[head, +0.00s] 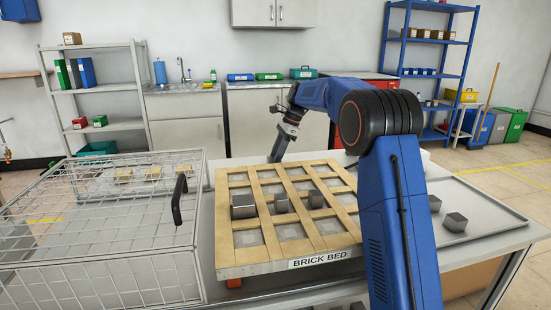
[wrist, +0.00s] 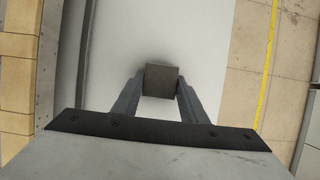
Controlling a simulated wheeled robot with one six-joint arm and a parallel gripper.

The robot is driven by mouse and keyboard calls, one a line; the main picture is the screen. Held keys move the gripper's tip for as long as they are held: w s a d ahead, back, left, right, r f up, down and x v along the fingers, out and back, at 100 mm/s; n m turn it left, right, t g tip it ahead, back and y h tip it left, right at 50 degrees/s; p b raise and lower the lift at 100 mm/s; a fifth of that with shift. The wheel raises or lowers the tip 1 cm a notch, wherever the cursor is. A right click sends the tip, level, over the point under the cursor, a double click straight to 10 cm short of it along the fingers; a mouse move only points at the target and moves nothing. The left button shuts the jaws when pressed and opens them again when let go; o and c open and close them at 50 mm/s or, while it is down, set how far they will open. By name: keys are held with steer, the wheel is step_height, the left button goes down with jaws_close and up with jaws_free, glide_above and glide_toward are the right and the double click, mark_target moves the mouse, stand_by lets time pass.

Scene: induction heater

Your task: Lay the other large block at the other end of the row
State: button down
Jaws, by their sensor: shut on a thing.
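My gripper (wrist: 161,88) is shut on a dark grey block (wrist: 161,79), which sits between its fingertips in the wrist view. In the head view my arm reaches past the far side of the brick bed (head: 235,272), and the held block cannot be made out there. The bed is a wooden grid. A row of grey blocks lies across it: a large block (head: 243,206) at the left, a smaller block (head: 281,202) in the middle and another small block (head: 315,199) at the right.
A wire-mesh cage lid (head: 95,225) with a black handle (head: 179,199) stands left of the bed. At the right, a metal tray (head: 490,215) holds a grey block (head: 455,222) and another block (head: 434,204). In the wrist view, a white surface (wrist: 205,45) lies beneath the gripper.

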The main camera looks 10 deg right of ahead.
steer(key=c, duration=1.1)
jaws_free()
steer(key=shift+f, duration=0.1)
